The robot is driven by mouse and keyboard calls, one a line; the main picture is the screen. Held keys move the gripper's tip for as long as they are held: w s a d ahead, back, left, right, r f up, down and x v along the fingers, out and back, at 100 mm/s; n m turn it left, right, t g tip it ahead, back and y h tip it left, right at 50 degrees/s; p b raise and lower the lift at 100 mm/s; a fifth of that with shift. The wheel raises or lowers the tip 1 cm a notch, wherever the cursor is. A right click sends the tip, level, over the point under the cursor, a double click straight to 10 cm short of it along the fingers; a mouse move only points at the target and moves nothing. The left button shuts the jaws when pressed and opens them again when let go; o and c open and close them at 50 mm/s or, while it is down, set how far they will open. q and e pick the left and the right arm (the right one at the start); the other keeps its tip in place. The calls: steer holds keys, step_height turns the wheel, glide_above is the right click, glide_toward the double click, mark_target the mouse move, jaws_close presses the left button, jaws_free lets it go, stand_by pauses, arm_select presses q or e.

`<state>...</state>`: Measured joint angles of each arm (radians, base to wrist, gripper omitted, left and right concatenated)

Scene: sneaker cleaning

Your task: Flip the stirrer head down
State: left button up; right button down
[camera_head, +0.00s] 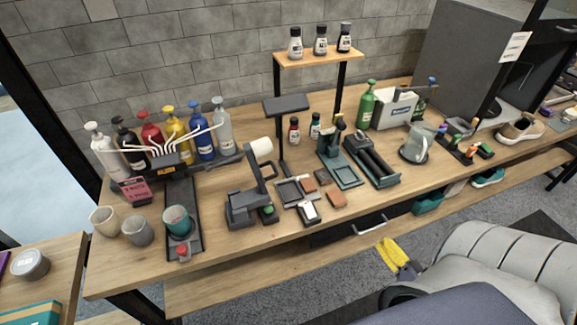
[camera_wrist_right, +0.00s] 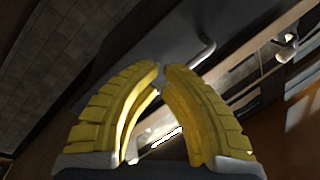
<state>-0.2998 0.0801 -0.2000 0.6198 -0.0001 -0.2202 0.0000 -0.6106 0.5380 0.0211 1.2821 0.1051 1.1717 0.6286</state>
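A dark grey machine (camera_head: 250,205) with a raised upright arm stands near the table's front edge, left of centre; it looks like the stirrer. Its upper part (camera_head: 254,162) is tilted up, and a green knob (camera_head: 267,212) shows low on its right side. A teal cup (camera_head: 177,221) stands on a black base left of it. My right gripper (camera_head: 393,254) is in front of and below the table edge, well right of the machine. In the right wrist view its yellow fingers (camera_wrist_right: 162,72) have their tips together, with nothing between them. My left gripper is out of view.
Several coloured pump bottles (camera_head: 177,130) stand behind the black base. A drawer handle (camera_head: 370,226) sticks out under the table near my right gripper; it also shows in the right wrist view (camera_wrist_right: 205,50). Small trays and blocks (camera_head: 309,213) lie right of the machine.

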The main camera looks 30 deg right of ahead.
steer(key=w+d+r+m+t+y, duration=0.1)
steer(key=w+d+r+t, duration=0.15)
steer(key=r, duration=0.85)
steer(key=w+d+r+m+t+y, duration=0.1)
steer(key=w+d+r+t, duration=0.15)
steer(key=r, duration=0.85)
steer(key=w+a+y, duration=0.1)
steer(key=w+a, duration=0.1)
steer(key=a, duration=0.1)
steer(key=w+a+r+g+y, duration=0.1)
steer(key=w+a+y, duration=0.1)
steer(key=a, duration=0.1)
steer(key=w+a+m+y, duration=0.1)
steer(key=w+a+y, duration=0.1)
steer(key=a, duration=0.1)
steer(key=shift+w+r+g, duration=0.1)
steer(key=shift+r+g, duration=0.05)
steer(key=shift+g, duration=0.25)
steer(key=w+a+r+m+g+y, duration=0.1)
steer(key=w+a+m+g+y, duration=0.2)
steer(key=a, duration=0.8)
steer(key=shift+w+a+g+y, duration=0.25)
steer(key=shift+w+g+y, duration=0.55)
steer(key=shift+y, duration=0.1)
